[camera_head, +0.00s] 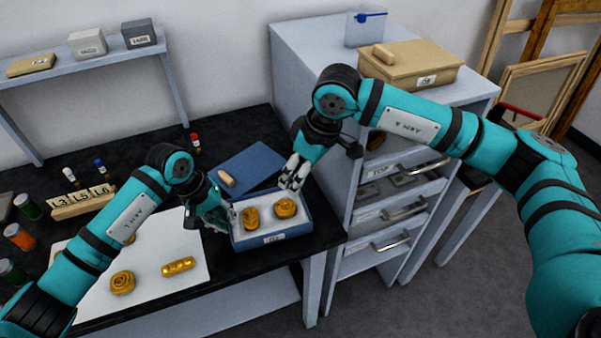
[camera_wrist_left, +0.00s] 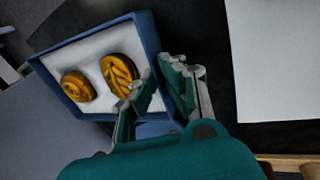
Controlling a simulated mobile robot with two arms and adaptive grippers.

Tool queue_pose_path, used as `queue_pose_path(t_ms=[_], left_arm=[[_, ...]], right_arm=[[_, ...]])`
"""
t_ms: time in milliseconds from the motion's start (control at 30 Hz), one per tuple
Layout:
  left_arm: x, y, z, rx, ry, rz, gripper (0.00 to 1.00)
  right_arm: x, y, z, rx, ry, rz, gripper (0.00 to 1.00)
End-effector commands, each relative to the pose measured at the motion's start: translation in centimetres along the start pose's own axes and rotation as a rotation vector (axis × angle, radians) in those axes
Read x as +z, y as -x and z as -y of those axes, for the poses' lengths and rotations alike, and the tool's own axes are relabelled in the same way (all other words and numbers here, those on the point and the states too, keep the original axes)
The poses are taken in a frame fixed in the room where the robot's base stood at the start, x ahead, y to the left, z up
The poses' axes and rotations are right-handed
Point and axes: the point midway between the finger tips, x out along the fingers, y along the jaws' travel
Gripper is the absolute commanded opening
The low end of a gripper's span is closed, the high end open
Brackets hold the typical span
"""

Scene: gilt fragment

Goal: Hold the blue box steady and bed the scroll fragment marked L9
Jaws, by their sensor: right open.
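The blue box (camera_head: 303,232) stands at the table's right end, with white padding and two gold fragments inside: a left one (camera_head: 250,218) and a scroll-like right one (camera_head: 285,208). No L9 mark is readable on any fragment. My left gripper (camera_head: 229,214) is at the box's left wall; in the left wrist view its fingers (camera_wrist_left: 160,78) sit on either side of that wall, closed on it. My right gripper (camera_head: 291,178) is open and empty, above the box's back right part, close to the right fragment. Another scroll-shaped fragment (camera_head: 122,282) lies on the white sheet (camera_head: 150,294).
A beaded gold piece (camera_head: 178,266) also lies on the sheet; another is partly hidden behind my left arm. A blue panel (camera_head: 265,161) with a small tan block lies behind the box. A drawer cabinet (camera_head: 318,110) stands right. Jars and a tile rack (camera_head: 72,208) stand left.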

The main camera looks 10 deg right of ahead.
Motion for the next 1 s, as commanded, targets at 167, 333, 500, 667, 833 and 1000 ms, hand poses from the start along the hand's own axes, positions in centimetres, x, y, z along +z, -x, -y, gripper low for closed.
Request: queue_pose_path(t_ms=[167, 333, 500, 667, 833, 1000], left_arm=[[0.0, 0.0, 0.0, 0.001, 0.0, -0.001, 0.0], [0.0, 0.0, 0.0, 0.001, 0.0, -0.001, 0.2], [0.0, 0.0, 0.0, 0.0, 0.0, -0.001, 0.33], [0.0, 0.0, 0.0, 0.0, 0.0, -0.001, 0.33], [-0.1, 1.3, 0.0, 0.001, -0.001, -0.003, 0.33], [-0.2, 4.6, 0.0, -0.001, -0.002, -0.006, 0.33]], right_arm=[[0.0, 0.0, 0.0, 0.0, 0.0, 0.0, 0.59], [0.0, 0.0, 0.0, 0.0, 0.0, 0.0, 0.59], [0.0, -0.1, 0.0, -0.001, 0.0, 0.0, 0.59], [0.0, -0.1, 0.0, -0.001, 0.0, 0.0, 0.59], [0.0, 0.0, 0.0, 0.0, 0.0, 0.0, 0.59], [0.0, 0.0, 0.0, 0.0, 0.0, 0.0, 0.59]])
